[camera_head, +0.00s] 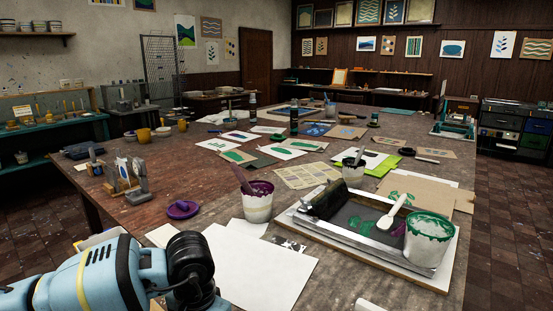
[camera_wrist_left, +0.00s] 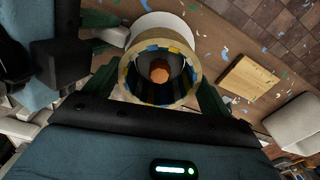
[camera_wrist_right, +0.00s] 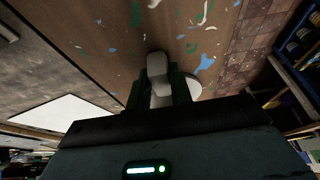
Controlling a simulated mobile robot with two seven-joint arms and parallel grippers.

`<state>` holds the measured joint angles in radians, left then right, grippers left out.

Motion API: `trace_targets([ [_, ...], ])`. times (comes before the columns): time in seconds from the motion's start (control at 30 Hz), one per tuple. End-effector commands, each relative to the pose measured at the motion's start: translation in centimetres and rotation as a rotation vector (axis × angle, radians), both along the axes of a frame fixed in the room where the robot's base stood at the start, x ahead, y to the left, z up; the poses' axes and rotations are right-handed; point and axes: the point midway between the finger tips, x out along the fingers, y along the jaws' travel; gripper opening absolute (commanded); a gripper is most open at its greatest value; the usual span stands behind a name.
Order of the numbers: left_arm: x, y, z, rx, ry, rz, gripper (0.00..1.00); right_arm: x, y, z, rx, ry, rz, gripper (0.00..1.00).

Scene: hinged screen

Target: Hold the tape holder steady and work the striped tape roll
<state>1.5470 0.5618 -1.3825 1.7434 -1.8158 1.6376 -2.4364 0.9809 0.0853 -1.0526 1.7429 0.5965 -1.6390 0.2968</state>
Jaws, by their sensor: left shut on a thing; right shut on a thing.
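The striped tape roll (camera_wrist_left: 128,78) shows in the left wrist view as a tan ring with blue and yellow marks and an orange-brown centre. My left gripper (camera_wrist_left: 155,97) is shut on it, with one dark green finger on each side. A pale rounded body (camera_wrist_left: 165,22) shows behind the roll. In the right wrist view my right gripper (camera_wrist_right: 160,92) is shut on a smooth pale grey piece (camera_wrist_right: 157,65), which looks like part of the tape holder. A pale round part shows beside the fingers. In the head view my left arm covers the near left corner, and neither gripper shows.
White paper (camera_head: 262,268), a paint-stained cup (camera_head: 258,208) and a purple lid (camera_head: 182,210) lie on the table near my left arm. An inking tray (camera_head: 350,250) with a roller and a green-rimmed bucket (camera_head: 428,245) stand at the right. A wooden block (camera_wrist_left: 250,78) shows in the left wrist view.

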Motion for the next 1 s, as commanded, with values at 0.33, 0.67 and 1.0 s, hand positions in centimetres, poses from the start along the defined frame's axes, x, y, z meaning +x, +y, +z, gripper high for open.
trace_targets([
  [0.33,-0.1,0.0,-1.0,0.0,0.003,-0.001,0.6,0.0,-0.1,-0.3,-0.005,0.005,-0.002,0.0],
  [0.67,0.0,0.0,-1.9,0.0,0.002,-0.001,0.6,0.0,-0.1,-0.3,-0.005,0.005,-0.002,0.0],
  [1.0,0.0,0.0,-2.7,0.0,0.002,-0.001,0.6,0.0,-0.1,-0.3,-0.005,0.005,-0.002,0.0],
])
